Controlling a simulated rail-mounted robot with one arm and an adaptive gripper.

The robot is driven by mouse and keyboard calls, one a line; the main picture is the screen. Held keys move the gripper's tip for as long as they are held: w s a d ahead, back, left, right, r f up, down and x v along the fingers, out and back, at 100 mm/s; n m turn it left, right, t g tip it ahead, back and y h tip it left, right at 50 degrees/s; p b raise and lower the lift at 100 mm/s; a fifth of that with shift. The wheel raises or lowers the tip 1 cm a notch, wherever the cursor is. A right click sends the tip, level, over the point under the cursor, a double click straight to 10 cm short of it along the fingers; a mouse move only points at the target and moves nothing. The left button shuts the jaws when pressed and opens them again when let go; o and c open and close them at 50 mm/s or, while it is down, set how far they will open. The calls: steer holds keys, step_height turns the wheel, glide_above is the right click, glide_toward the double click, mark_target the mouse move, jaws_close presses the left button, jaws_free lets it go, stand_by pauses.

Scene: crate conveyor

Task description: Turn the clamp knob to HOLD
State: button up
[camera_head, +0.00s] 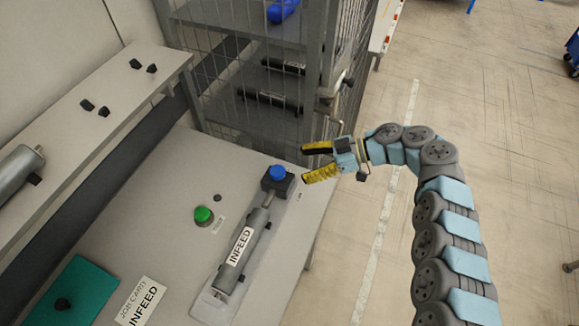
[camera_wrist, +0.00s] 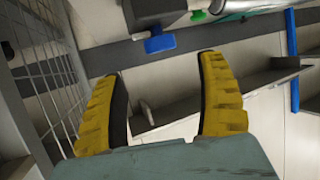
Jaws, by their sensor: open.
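The clamp knob (camera_head: 277,173) is blue and sits on a dark block at the far end of a grey roller (camera_head: 243,250) labelled INFEED. No HOLD mark can be read, so I cannot tell its setting. My gripper (camera_head: 304,164) has yellow-and-black fingers. It is open and empty, just right of the knob and apart from it in the head view. In the wrist view, the blue knob (camera_wrist: 160,43) shows beyond the spread fingertips, near the top centre.
A green button (camera_head: 203,215) stands left of the roller on the grey bench (camera_head: 165,200). A wire-mesh cage (camera_head: 265,60) with shelves rises behind the bench, close to my gripper. A job card (camera_head: 142,302) reading INFEED lies at the front left. Open floor lies to the right.

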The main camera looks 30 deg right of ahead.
steer(key=shift+v, duration=1.8)
